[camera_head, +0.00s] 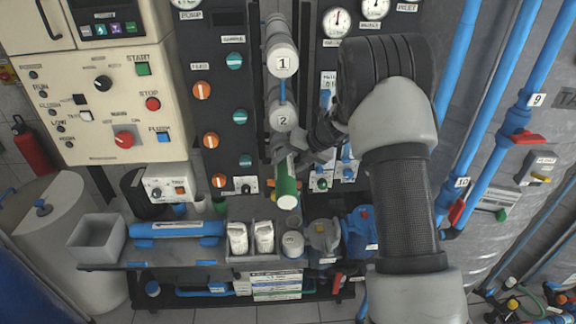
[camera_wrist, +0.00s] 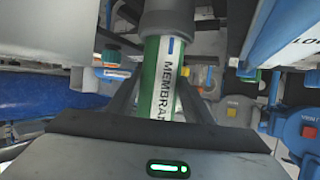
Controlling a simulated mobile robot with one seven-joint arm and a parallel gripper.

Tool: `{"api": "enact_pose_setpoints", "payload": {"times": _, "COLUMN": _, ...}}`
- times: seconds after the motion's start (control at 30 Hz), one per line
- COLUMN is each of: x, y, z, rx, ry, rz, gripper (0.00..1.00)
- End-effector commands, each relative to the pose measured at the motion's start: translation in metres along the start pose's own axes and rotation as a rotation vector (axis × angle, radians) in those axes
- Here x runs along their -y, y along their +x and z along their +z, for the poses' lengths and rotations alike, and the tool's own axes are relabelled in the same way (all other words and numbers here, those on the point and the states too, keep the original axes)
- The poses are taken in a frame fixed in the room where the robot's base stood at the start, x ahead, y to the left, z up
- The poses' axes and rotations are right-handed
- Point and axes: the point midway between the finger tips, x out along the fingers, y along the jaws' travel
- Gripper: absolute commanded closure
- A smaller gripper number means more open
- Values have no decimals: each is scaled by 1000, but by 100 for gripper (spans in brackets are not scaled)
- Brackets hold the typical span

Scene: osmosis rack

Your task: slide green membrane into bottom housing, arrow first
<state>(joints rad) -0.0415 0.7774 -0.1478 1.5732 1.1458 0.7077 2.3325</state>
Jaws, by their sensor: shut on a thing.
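My gripper (camera_head: 292,158) is shut on the green membrane (camera_head: 286,183), a green tube with a white end that points toward the head camera. In the wrist view the membrane (camera_wrist: 150,85) lies between my two fingers, with its white label and a blue mark near the far end. That far end meets a dark grey cylinder (camera_wrist: 168,18), which looks like a housing mouth. I cannot tell how deep the membrane sits in it. In the head view my gripper and the membrane hide the place below housing 2 (camera_head: 283,116), so the bottom housing does not show clearly there.
Housing 1 (camera_head: 282,62) is above housing 2. The dark valve panel (camera_head: 227,120) is to the left. Below stands a bench with a grey bin (camera_head: 97,238), a blue tube (camera_head: 175,229), white bottles (camera_head: 237,238) and a blue pump (camera_head: 360,232). Blue pipes (camera_head: 481,105) run at right.

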Motion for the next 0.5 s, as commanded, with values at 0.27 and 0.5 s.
{"api": "enact_pose_setpoints", "payload": {"times": 0.27, "x": -1, "y": 0, "z": 2, "rx": 1, "ry": -1, "rz": 1, "gripper": 81}}
{"api": "enact_pose_setpoints", "payload": {"times": 0.5, "x": 0, "y": 0, "z": 2, "rx": 0, "ry": -1, "rz": 0, "gripper": 32}}
